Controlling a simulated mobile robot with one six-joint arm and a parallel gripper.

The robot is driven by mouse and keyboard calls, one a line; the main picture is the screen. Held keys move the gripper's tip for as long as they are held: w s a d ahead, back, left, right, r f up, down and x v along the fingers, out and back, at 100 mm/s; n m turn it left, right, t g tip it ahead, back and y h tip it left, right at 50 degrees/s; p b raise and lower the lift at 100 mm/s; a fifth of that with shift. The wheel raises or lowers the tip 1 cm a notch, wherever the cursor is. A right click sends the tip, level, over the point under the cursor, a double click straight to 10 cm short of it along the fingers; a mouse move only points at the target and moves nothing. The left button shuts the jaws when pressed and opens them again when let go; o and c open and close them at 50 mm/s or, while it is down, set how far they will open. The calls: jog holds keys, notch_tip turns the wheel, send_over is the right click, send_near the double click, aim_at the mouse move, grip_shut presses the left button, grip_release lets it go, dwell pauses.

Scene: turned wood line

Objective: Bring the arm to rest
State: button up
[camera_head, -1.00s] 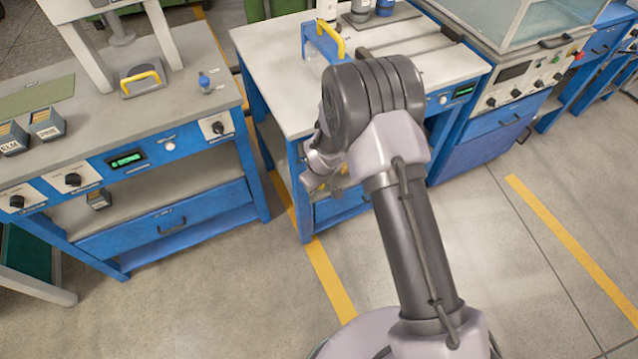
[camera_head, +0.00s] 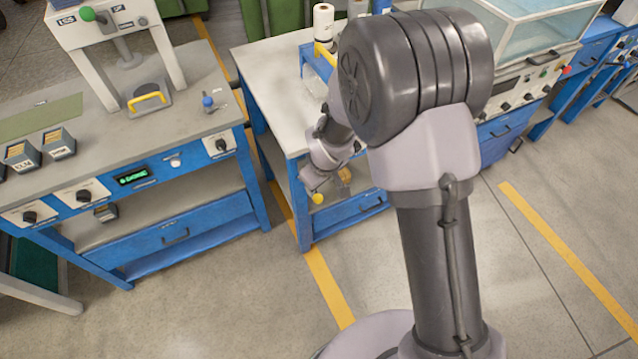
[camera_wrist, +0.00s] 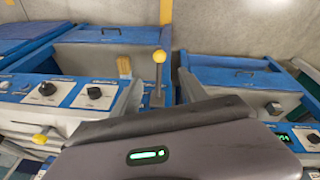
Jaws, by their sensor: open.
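My arm fills the right middle of the head view, with its thick dark elbow in front of the middle bench. My gripper (camera_head: 314,184) is small there, low beside the near left corner of that bench, and is open; I see nothing held. A yellow ball (camera_head: 318,198) shows just below it; the wrist view shows a yellow ball (camera_wrist: 159,57) on a short rod. A brown brush-like piece (camera_head: 345,174) is close by and also shows in the wrist view (camera_wrist: 124,67).
The left bench (camera_head: 95,122) carries a press, a yellow-handled plate (camera_head: 150,98) and small labelled boxes (camera_head: 58,143). The middle bench (camera_head: 268,75) has a blue rack (camera_head: 316,62) and a paper roll (camera_head: 323,20). Open floor (camera_head: 230,300) lies in front.

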jog(key=shift+s+r, duration=0.15)
jog(key=shift+r, duration=0.35)
jog(key=s+d+r+m+t, duration=0.1)
jog(key=s+d+r+m, duration=0.15)
jog(key=d+r, duration=0.45)
jog(key=s+d+r+m, duration=0.2)
jog(key=r+m, duration=0.2)
jog(key=r, duration=0.7)
jog(key=s+d+r+m, duration=0.2)
jog(key=s+r+m, duration=0.1)
jog(key=s, duration=0.6)
jog(key=s+d+r+m+t+y+b, duration=0.1)
jog(key=s+d+r+m, duration=0.2)
jog(key=s, duration=0.6)
notch_tip(320, 180, up, 3)
jog(key=shift+s+d+f+m+t, duration=0.15)
jog(key=shift+m+t, duration=0.15)
jog(key=shift+m, duration=0.25)
